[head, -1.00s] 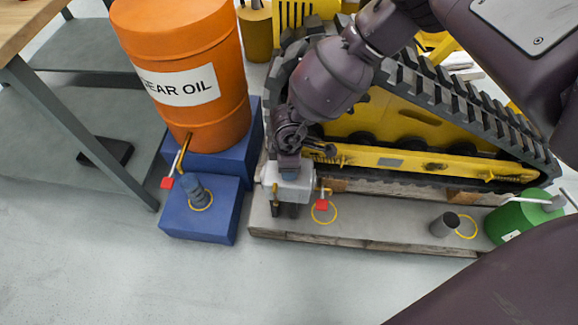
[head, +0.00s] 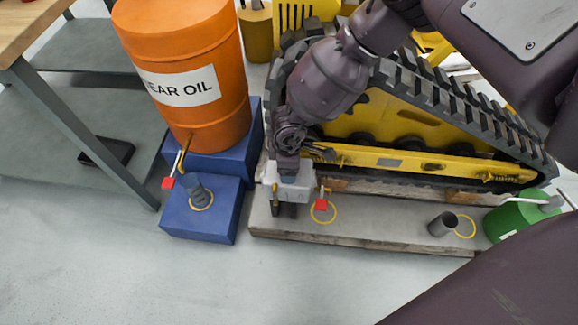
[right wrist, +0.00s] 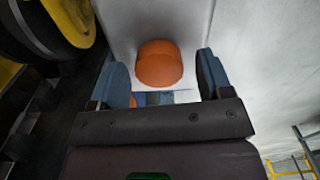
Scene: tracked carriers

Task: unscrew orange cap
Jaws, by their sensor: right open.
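The orange cap (right wrist: 159,63) is round and sits on a pale grey surface in the right wrist view. My right gripper (right wrist: 162,64) is open, with one blue-padded finger on each side of the cap and a gap on both sides. In the head view my right gripper (head: 289,172) points down at a pale grey box (head: 305,188) on the pallet, in front of the yellow track carrier. The cap is hidden there behind the gripper. My left gripper is not in view.
A red-handled valve (head: 321,204) stands right beside the box. An orange drum (head: 215,117) stands on a blue base to the left, with a blue block (head: 225,215) before it. A green container (head: 512,218) is at the right. The floor in front is clear.

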